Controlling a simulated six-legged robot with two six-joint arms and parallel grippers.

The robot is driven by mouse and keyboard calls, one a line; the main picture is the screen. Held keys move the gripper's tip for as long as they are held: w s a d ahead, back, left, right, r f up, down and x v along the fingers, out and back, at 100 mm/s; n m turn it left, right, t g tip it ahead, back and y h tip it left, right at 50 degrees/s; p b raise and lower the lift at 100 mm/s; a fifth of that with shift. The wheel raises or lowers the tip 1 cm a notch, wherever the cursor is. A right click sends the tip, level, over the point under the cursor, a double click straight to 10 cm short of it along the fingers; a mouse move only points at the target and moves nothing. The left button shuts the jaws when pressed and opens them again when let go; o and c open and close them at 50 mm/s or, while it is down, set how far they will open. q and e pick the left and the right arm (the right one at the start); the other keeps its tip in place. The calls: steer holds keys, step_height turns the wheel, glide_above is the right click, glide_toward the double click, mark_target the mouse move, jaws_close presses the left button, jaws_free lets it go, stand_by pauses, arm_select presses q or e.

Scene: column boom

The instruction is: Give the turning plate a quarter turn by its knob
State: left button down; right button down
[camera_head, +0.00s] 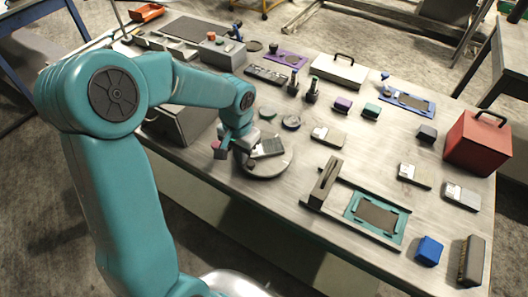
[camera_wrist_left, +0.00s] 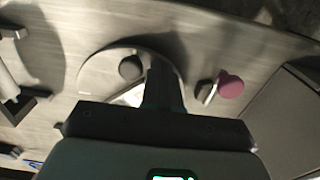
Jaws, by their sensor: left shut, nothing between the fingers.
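The turning plate (camera_head: 270,170) is a pale round disc on the bench, partly hidden by my left gripper (camera_head: 247,160). In the left wrist view the plate (camera_wrist_left: 97,72) shows as a pale disc with a dark round knob (camera_wrist_left: 130,67) standing on it. My left gripper's fingers (camera_wrist_left: 163,68) are shut and empty. They overlap the plate just right of the knob in that view, with a visible gap between; height above the plate cannot be told. A dark block (camera_head: 268,147) appears over the plate in the head view. My right gripper is not in view.
A pink-red knob (camera_wrist_left: 230,86) is right of my fingers in the wrist view. A grey box (camera_head: 185,125) stands left of the plate. A green-framed fixture (camera_head: 378,215), a red toolbox (camera_head: 478,142) and a white case (camera_head: 338,72) stand elsewhere on the bench. Bare bench lies in front of the plate.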

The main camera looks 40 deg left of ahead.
arm_select(q)
steer(key=shift+f, duration=0.45)
steer(key=shift+s, duration=0.1)
steer(key=shift+d+f+b, duration=0.1)
steer(key=shift+d+b, duration=0.05)
steer(key=shift+b, duration=0.2)
